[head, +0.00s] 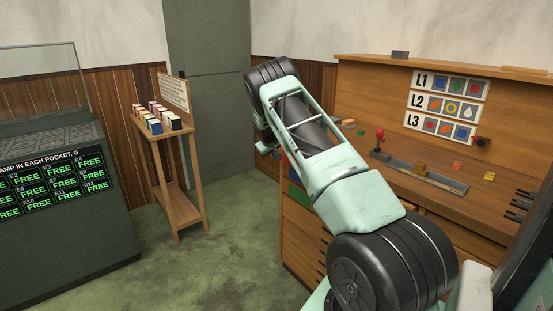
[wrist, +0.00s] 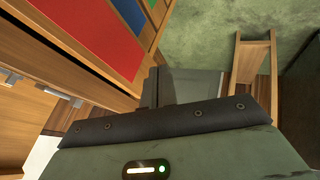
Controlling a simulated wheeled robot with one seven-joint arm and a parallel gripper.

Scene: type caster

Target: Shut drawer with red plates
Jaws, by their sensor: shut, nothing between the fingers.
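A large flat red surface (wrist: 92,35), framed by wood, fills the upper left of the wrist view, with a blue one (wrist: 129,12) and a sliver of green beyond it. I cannot tell whether the red is plates inside an open drawer or a panel on the cabinet. In the head view, my arm covers most of that cabinet end, and a green patch (head: 297,197) shows beside it. My gripper (head: 266,149) is shut and empty, mostly hidden behind my arm at the cabinet's left end. Wooden fronts with metal handles (wrist: 52,91) lie at left in the wrist view.
The wooden workbench (head: 455,190) holds a grey tray, a red-knobbed lever (head: 379,137) and small blocks. A wooden stand (head: 160,150) with coloured boxes stands left of my arm. A dark counter (head: 70,240) is at far left. The green floor (head: 215,255) between is clear.

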